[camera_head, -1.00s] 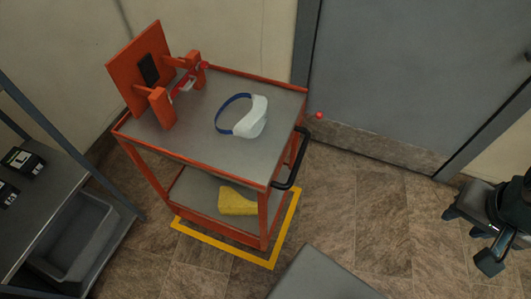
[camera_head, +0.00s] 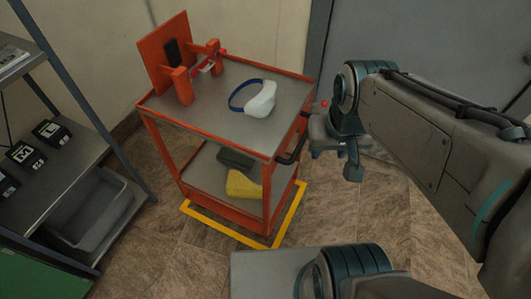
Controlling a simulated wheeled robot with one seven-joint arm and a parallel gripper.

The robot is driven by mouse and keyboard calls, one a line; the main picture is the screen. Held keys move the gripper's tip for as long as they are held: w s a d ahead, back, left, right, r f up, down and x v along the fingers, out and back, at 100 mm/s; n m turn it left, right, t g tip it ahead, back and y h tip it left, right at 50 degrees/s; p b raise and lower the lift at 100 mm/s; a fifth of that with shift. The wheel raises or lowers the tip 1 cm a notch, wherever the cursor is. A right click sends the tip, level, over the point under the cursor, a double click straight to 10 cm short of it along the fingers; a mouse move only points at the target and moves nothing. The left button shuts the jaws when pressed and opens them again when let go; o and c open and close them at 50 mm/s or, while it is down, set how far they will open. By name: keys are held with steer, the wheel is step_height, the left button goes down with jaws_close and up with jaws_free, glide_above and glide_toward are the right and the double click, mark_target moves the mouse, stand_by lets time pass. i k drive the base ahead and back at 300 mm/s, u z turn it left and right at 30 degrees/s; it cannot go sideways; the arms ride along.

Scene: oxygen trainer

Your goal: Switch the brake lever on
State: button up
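The brake lever's likely red ball knob (camera_head: 323,104) shows at the right side of the orange cart (camera_head: 152,130), near its black push handle (camera_head: 291,156). The lever's rod is hidden. My gripper (camera_head: 335,158) is just below and right of the knob in the picture, beside the handle. Its two fingers point downward and appear apart, with nothing visible between them. I cannot tell whether the gripper touches the knob or handle.
A white headset with a blue strap (camera_head: 262,99) lies on the cart top, beside an orange upright fixture (camera_head: 160,58). A yellow cloth-like item (camera_head: 243,185) and a dark item (camera_head: 235,159) lie below. A shelf rack (camera_head: 60,165) stands left. Yellow floor tape (camera_head: 272,243) borders the cart.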

mark_target(324, 104)
steer(key=z, duration=0.35)
steer(key=k, duration=0.6)
steer(key=u, duration=0.7)
steer(key=i, duration=1.05)
steer(key=z, duration=0.55)
